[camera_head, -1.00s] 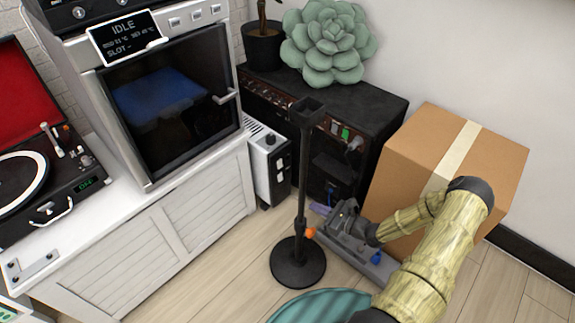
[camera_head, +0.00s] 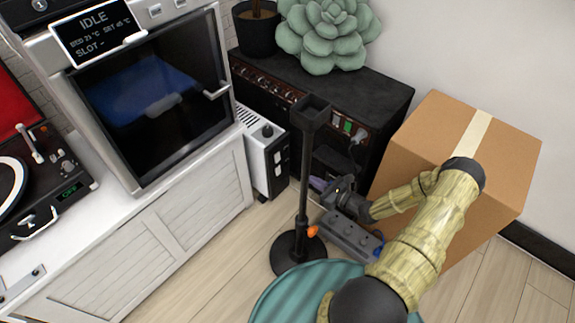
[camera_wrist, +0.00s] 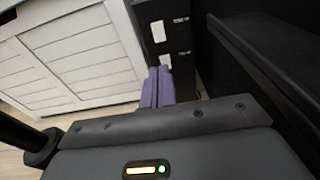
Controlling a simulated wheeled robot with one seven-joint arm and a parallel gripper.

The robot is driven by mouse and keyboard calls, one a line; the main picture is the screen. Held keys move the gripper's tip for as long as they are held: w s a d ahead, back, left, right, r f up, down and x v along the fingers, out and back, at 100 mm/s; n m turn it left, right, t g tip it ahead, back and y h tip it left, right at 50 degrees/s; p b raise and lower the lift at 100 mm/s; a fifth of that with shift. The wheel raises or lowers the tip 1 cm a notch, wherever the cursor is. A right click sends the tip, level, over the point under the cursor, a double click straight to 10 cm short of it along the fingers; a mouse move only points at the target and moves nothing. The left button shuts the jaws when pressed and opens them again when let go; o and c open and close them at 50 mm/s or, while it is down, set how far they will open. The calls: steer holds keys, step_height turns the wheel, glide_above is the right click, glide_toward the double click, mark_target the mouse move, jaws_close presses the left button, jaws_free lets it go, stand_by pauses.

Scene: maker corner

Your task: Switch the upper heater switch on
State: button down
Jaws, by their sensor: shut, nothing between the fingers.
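The heater (camera_head: 254,150) is a white ribbed unit with a black end panel, standing on the floor beside the white cabinet. Its panel carries an upper switch (camera_head: 278,157) and a lower one; in the wrist view the upper switch (camera_wrist: 158,32) is a pale rectangle above the lower switch (camera_wrist: 164,61). Which way either rocker is tipped is too small to tell. My gripper (camera_head: 318,184) is low, to the right of the heater, partly behind the stand's pole. In the wrist view its purple fingers (camera_wrist: 159,86) are shut and empty, their tips overlapping the panel just below the lower switch.
A black stand (camera_head: 303,190) rises between my body and the gripper. A black amplifier (camera_head: 345,100) is close on the right, with a cardboard box (camera_head: 440,150) beyond. A teal round seat (camera_head: 300,295) is in front.

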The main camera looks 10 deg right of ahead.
mark_target(279, 160)
steer(key=b+x, duration=0.6)
steer(key=x, duration=0.7)
steer(key=shift+w+f+b, duration=0.1)
steer(key=shift+f+b, duration=0.1)
steer(key=shift+b, duration=0.15)
steer(key=shift+w+a+r, duration=0.15)
steer(key=shift+w+a, duration=0.2)
steer(key=shift+w, duration=0.05)
steer(key=shift+w+d, duration=0.1)
